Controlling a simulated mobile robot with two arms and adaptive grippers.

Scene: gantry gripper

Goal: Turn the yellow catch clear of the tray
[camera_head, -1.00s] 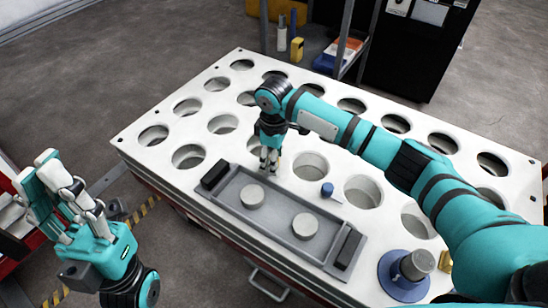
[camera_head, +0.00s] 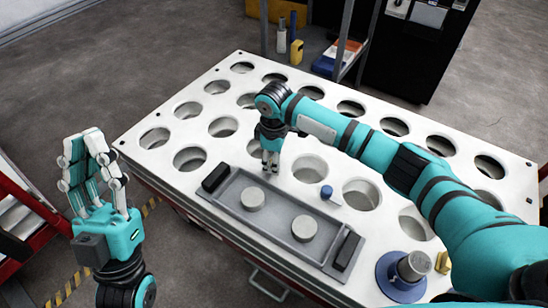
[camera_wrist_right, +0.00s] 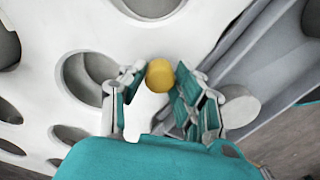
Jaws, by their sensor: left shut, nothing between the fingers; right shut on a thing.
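The yellow catch's round knob (camera_wrist_right: 159,75) shows in the right wrist view between my right gripper's fingertips, with a white strip (camera_wrist_right: 146,108) running from it toward the palm. My right gripper (camera_head: 270,162) is shut on the knob and points down at the far long edge of the grey tray (camera_head: 272,229). In the head view the fingers hide the knob. I cannot tell from these views whether the catch overlaps the tray rim. My left gripper (camera_head: 85,150) is shut and empty, pointing up, left of the table.
The tray holds two pale discs (camera_head: 253,198) and has black end handles (camera_head: 346,250). A blue knob (camera_head: 326,192) on a white strip sits beside the tray's far edge. The white table (camera_head: 150,158) has several round holes. A blue-based grey cylinder (camera_head: 414,265) stands at right.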

